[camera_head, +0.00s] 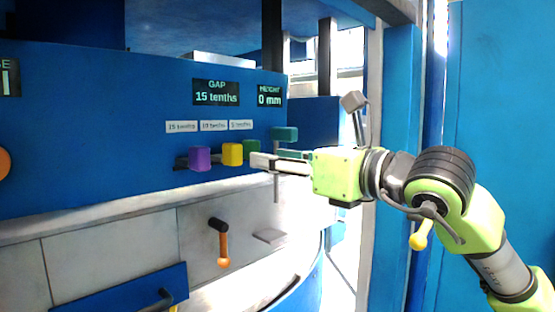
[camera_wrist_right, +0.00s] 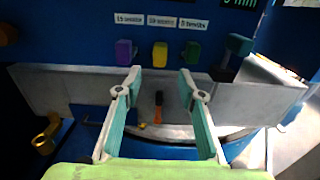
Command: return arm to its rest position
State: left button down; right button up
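My right gripper (camera_head: 264,163) reaches in from the right in the head view, level with the coloured blocks on the blue panel. In the right wrist view the two fingers of the right gripper (camera_wrist_right: 160,78) stand apart with nothing between them. Beyond the fingertips are a purple block (camera_wrist_right: 124,52), a yellow block (camera_wrist_right: 159,55) and a green block (camera_wrist_right: 192,53). In the head view the purple block (camera_head: 200,158) and yellow block (camera_head: 232,154) show clearly; the green block (camera_head: 252,147) is partly hidden. My left gripper is not in view.
The blue panel (camera_head: 100,120) carries displays reading GAP 15 tenths (camera_head: 216,93) and HEIGHT 0 mm (camera_head: 270,96). A teal knob (camera_head: 284,133) sits near my gripper. An orange-handled lever (camera_head: 224,248) hangs below on the grey front. A blue wall (camera_head: 500,90) stands behind my right arm.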

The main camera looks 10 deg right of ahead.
jog(key=s+a+f+m+g+y, duration=0.25)
jog(key=s+a+g+y, duration=0.25)
jog(key=s+a+y, duration=0.45)
jog(key=w+d+f+m+t+h, duration=0.3)
jog(key=d+f+m+t+h, duration=0.55)
jog(key=m, duration=0.65)
jog(key=w+d+f+m+t+h, duration=0.3)
jog(key=d+f+m+t+h, duration=0.35)
jog(key=d+m+h, duration=0.65)
jog(key=s+d+f+m+g+h, duration=0.15)
jog(key=f+m+g, duration=0.35)
jog(key=f, duration=0.7)
jog(key=s+d+f+m+g+h, duration=0.1)
jog(key=d+f+m+g, duration=0.25)
jog(key=f, duration=0.75)
jog(key=s+a+f+m+g+y, duration=0.1)
jog(key=s+a+f+g+y, duration=0.15)
jog(key=s+f+g, duration=0.7)
jog(key=s+a+f+m+g+y, duration=0.1)
jog(key=s+a+f+g+y, duration=0.15)
jog(key=s+f, duration=1.35)
notch_tip(320, 180, down, 27)
jog(key=s+g, duration=0.2)
jog(key=s+d+f+g+h+b, duration=0.1)
jog(key=s+d+f, duration=0.1)
jog(key=s+f, duration=1.3)
jog(key=shift+s+d+f, duration=0.2)
jog(key=shift+s, duration=0.85)
